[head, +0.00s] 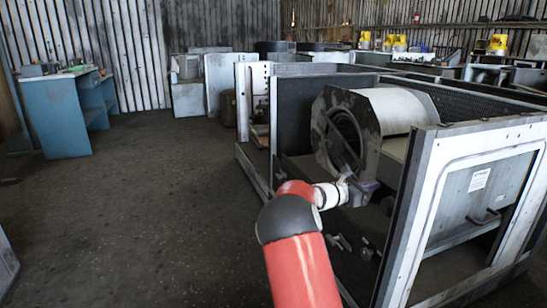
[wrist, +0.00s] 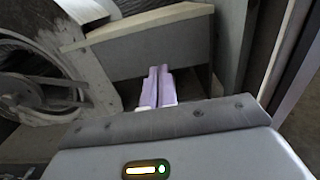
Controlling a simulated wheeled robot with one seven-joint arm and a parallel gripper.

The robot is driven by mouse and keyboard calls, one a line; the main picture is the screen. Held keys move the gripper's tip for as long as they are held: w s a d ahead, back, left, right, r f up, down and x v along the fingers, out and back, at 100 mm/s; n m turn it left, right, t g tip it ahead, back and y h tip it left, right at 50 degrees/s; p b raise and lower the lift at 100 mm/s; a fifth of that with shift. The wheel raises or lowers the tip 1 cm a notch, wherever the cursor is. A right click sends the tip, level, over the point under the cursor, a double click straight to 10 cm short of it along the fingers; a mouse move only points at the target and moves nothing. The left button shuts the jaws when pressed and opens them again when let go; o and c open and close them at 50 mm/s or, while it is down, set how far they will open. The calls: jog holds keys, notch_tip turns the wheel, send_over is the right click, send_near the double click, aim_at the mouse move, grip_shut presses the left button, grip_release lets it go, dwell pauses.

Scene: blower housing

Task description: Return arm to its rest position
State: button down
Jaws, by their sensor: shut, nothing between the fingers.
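My red arm with a dark joint reaches forward into the open side of a metal frame (head: 425,210) in the head view. My gripper (head: 362,186) is at its end, just below the blower housing (head: 392,108), a rounded grey drum with a round opening. In the wrist view my gripper (wrist: 158,88) shows two pale purple fingers together, with nothing between them. The housing's round opening (wrist: 40,92) is at the left there. I cannot tell whether the fingers touch any part of the unit.
The frame's light front posts and panel (head: 480,195) stand close to the right of my arm. A blue workbench (head: 65,115) stands at the left. Grey cabinets (head: 225,80) line the back. The dark floor (head: 150,210) left of the frame is clear.

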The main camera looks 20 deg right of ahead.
jog(key=shift+s, duration=0.1)
jog(key=s+a+m+t+y, duration=0.2)
jog(key=s+a+m+y, duration=0.7)
jog(key=s+a, duration=0.8)
jog(key=s+a+m+t+y, duration=0.3)
jog(key=s+a+m+y, duration=0.6)
jog(key=s+a, duration=0.7)
jog(key=a, duration=0.6)
jog(key=shift+s+f, duration=0.3)
jog(key=shift+s, duration=0.1)
